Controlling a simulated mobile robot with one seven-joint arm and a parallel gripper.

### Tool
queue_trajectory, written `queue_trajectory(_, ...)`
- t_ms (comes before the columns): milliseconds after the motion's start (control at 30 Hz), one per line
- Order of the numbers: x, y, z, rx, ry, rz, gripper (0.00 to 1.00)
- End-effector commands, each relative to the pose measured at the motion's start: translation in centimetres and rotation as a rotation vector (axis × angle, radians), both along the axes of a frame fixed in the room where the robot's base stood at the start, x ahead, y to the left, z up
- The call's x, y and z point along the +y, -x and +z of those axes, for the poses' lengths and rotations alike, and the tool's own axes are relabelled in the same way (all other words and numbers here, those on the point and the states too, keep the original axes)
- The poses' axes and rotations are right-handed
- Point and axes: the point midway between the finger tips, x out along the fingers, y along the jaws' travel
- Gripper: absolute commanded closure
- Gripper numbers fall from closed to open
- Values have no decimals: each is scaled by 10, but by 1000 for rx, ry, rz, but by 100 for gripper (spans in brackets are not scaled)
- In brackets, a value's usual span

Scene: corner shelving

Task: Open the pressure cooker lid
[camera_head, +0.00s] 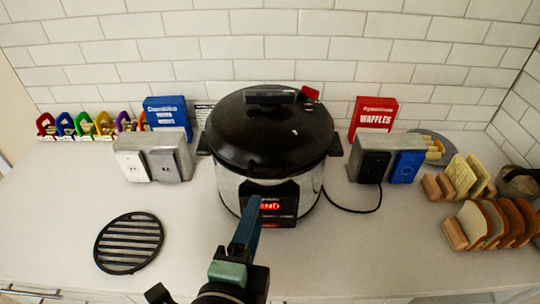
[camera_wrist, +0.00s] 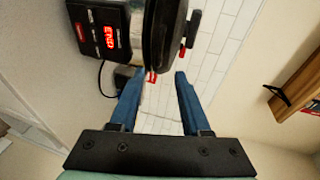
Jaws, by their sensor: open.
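The pressure cooker (camera_head: 230,186) stands upright on the counter against the tiled wall. Its domed black lid (camera_head: 265,140) is on, with a dark top handle (camera_head: 270,97) and a red piece (camera_head: 310,93) beside it. The front panel (camera_head: 270,206) shows red lit text, reading END in the wrist view (camera_wrist: 109,36). My gripper (camera_head: 252,200) is in front of the panel in the head view and covers part of it. In the wrist view my gripper (camera_wrist: 158,74) has its two blue fingers apart and nothing between them. The lid (camera_wrist: 160,35) appears edge-on beyond the fingertips.
Metal outlet boxes stand left (camera_head: 155,157) and right (camera_head: 385,165) of the cooker. A blue box (camera_head: 168,110) and red waffle box (camera_head: 374,115) stand behind. A black round grate (camera_head: 129,242) lies front left; bread racks (camera_head: 490,222) are at right. The front right counter is clear.

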Motion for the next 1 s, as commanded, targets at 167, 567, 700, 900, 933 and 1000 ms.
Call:
queue_trajectory(167, -2, -10, -2, 5, -7, -5, 53)
queue_trajectory(567, -15, -77, -16, 4, -8, -5, 53)
queue_trajectory(700, -19, -98, -22, 3, -8, -4, 53)
queue_trajectory(900, -22, -117, -28, 3, -8, -5, 53)
queue_trajectory(933, -23, -118, -28, 2, -8, -4, 53)
queue_trajectory(1000, -23, -121, -30, 3, -8, -4, 53)
